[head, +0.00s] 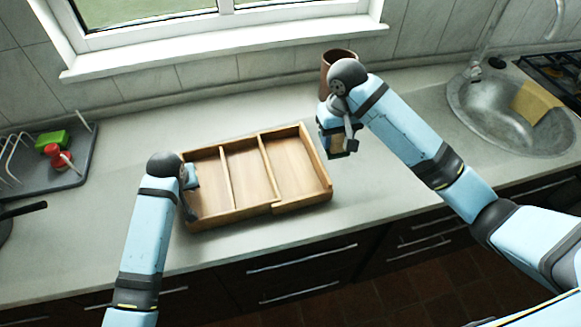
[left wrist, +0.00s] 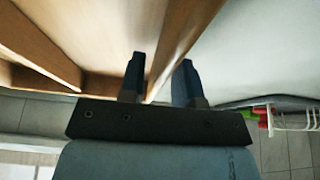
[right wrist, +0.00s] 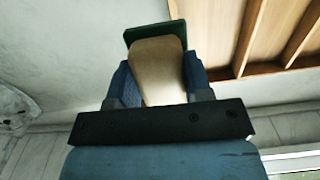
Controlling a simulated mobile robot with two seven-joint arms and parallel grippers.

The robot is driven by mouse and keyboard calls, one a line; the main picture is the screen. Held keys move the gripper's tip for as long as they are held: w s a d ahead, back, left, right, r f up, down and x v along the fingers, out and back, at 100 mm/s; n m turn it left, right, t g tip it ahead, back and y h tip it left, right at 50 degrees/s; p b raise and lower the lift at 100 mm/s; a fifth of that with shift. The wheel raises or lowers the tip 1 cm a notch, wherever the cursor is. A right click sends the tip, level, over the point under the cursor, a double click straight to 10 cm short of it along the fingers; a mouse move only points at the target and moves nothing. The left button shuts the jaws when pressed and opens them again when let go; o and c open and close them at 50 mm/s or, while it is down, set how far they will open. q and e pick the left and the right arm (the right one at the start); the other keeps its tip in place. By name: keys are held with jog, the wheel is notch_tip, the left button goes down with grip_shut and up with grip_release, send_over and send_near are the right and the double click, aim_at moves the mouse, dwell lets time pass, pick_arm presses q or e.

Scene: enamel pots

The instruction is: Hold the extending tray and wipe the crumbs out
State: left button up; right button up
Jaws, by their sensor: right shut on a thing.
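The wooden extending tray (head: 303,197) lies on the worktop, with two dividers making three compartments. Its right part overlaps the rest at the front wall. My left gripper (head: 189,188) is at the tray's left end. In the left wrist view its fingers (left wrist: 160,80) stand apart on either side of the tray's wall (left wrist: 172,45), with gaps showing. My right gripper (head: 338,132) is above the worktop just right of the tray. It is shut on a wiping tool with a tan wooden body and green edge (right wrist: 158,72). I cannot make out any crumbs.
A brown pot (head: 337,60) stands behind my right gripper, near the wall. A metal sink (head: 490,125) with a yellow cloth (head: 535,102) is at the right. A grey drainer (head: 75,172) holds a green sponge (head: 52,140) and a red-and-white item (head: 58,157). The worktop before the tray is clear.

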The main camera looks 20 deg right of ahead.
jog(key=shift+r, duration=0.1)
dwell(0.5)
